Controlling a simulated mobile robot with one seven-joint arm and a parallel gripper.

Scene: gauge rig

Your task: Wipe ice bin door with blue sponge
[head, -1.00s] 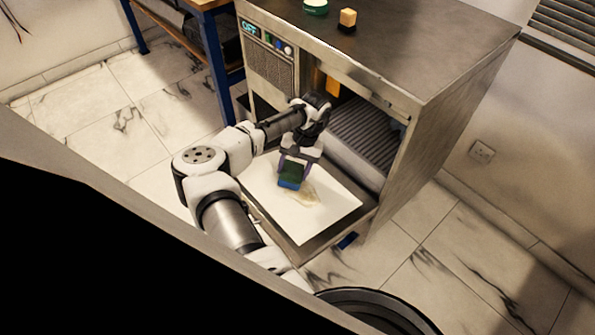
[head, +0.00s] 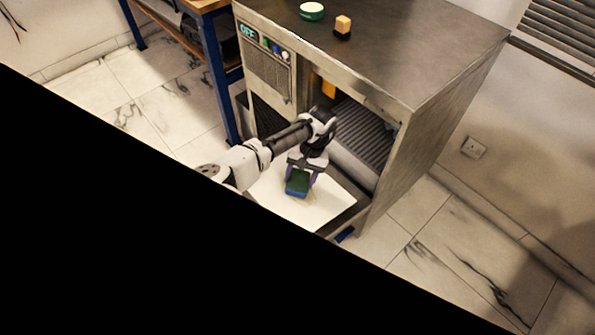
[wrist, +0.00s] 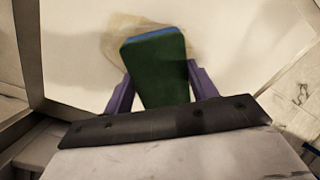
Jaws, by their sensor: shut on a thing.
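The ice bin door (head: 325,208) is folded down and open at the front of the steel machine, its white inner face up. My gripper (head: 299,178) is over the door, shut on the blue sponge (head: 297,188), which has a dark green side and a blue side. In the wrist view the sponge (wrist: 157,70) sits between the purple fingers of my gripper (wrist: 158,88). A tan stain (wrist: 122,40) on the door face shows around the sponge's far end. Whether the sponge touches the door is hard to tell.
The steel machine (head: 440,60) stands behind the door, with a green round container (head: 311,11) and a small block with a dark base (head: 343,27) on top. A blue-legged table (head: 215,75) is at left. Tiled floor (head: 440,235) is clear at right.

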